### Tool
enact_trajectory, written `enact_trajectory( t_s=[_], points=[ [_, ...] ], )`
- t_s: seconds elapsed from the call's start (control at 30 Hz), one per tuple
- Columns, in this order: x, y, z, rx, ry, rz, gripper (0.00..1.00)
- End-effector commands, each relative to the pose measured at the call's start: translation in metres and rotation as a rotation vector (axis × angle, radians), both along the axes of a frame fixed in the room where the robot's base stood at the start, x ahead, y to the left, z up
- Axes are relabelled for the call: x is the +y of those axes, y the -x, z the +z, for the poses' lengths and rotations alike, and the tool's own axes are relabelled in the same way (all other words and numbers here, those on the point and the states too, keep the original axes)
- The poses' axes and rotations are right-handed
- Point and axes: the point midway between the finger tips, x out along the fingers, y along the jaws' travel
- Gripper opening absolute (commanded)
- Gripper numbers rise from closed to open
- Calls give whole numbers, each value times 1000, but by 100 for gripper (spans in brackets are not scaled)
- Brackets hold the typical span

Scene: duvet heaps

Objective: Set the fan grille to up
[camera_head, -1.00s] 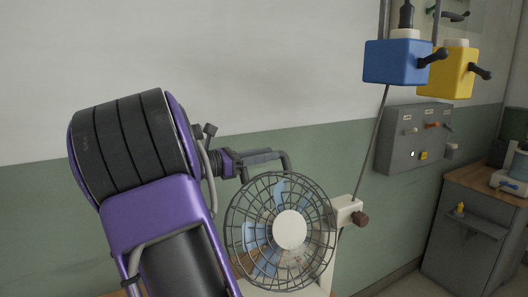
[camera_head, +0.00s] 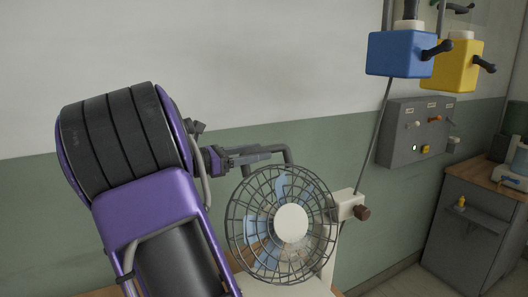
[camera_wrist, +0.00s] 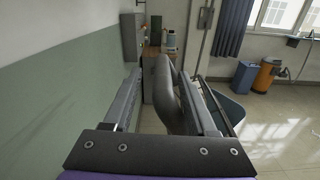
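The fan grille (camera_head: 246,249) is a round wire cage with a white hub (camera_head: 291,222) in the head view. It faces the camera, beside a white mount (camera_head: 345,203) with a brown knob (camera_head: 362,213). A dark grey bent handle (camera_head: 289,159) rises behind the grille's top. My gripper (camera_head: 268,153) is at this handle, above and left of the hub. In the wrist view, the thick curved handle (camera_wrist: 164,92) lies between the two fingers of my gripper (camera_wrist: 160,90). A gap shows on the left finger's side; contact with the right finger cannot be told.
A blue box (camera_head: 400,54) and a yellow box (camera_head: 457,66) with dark levers hang at upper right. A grey switch panel (camera_head: 402,148) is on the wall, above a grey cabinet (camera_head: 466,235). A thin pole (camera_head: 380,115) runs behind the fan mount. The wall is close to my arm.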

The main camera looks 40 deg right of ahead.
Motion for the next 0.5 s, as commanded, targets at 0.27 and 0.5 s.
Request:
enact_trajectory(
  t_s=[0.27, 0.5],
  points=[
    [67, -22, 0, 1, -1, 6, 57],
    [115, -37, -2, 3, -3, 4, 57]
  ],
)
